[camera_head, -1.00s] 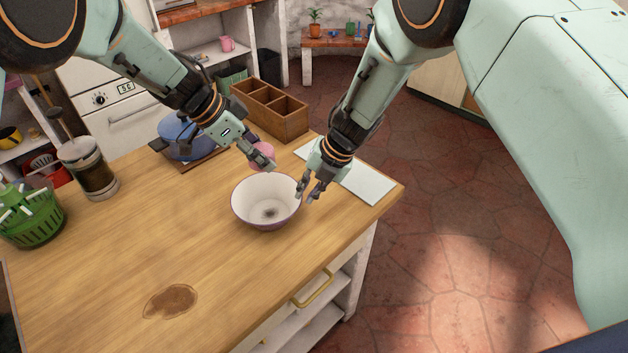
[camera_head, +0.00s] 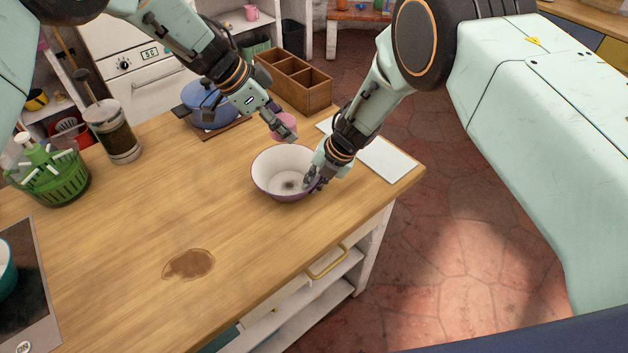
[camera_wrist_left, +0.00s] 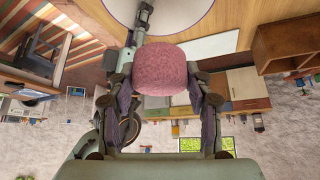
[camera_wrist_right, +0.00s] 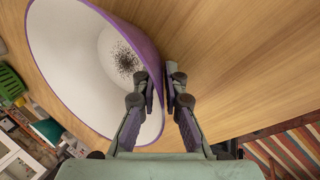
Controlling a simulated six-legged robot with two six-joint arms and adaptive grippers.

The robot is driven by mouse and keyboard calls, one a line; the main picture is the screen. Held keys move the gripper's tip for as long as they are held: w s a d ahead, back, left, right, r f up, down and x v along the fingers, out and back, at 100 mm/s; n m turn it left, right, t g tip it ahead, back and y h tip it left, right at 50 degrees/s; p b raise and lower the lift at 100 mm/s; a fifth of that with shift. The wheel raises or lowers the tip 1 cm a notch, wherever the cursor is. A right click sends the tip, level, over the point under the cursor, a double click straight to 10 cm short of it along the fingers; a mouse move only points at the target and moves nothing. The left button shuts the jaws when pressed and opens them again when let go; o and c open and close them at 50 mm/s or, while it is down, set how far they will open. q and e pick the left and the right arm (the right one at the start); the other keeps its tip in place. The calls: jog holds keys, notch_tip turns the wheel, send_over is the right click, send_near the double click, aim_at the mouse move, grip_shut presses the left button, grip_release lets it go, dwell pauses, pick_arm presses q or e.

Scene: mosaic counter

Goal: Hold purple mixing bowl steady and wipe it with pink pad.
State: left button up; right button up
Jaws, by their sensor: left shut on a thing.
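The purple mixing bowl (camera_head: 268,172), white inside with a dark speckled stain on its bottom, stands upright on the wooden counter. It also shows in the right wrist view (camera_wrist_right: 75,55). My left gripper (camera_head: 285,136) is shut on the pink pad (camera_wrist_left: 160,69) and holds it beyond the bowl's far rim. The pad is partly hidden behind the fingers in the head view (camera_head: 286,121). My right gripper (camera_wrist_right: 160,88) is at the bowl's right rim, one finger inside and one outside the wall. Whether it grips the wall is unclear.
A blue pot (camera_head: 208,103), a wooden divided box (camera_head: 292,82) and a white board (camera_head: 382,160) lie around the back of the counter (camera_head: 130,215). A French press (camera_head: 112,130) and green basket (camera_head: 50,180) stand left. A brown stain (camera_head: 188,264) marks the clear front area.

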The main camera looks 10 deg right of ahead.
grip_shut()
jog(key=o, duration=0.6)
grip_release()
jog(key=shift+s, duration=0.1)
jog(key=shift+c, duration=0.2)
jog(key=shift+r, duration=0.1)
jog(key=v, duration=1.2)
jog(key=shift+d, duration=0.15)
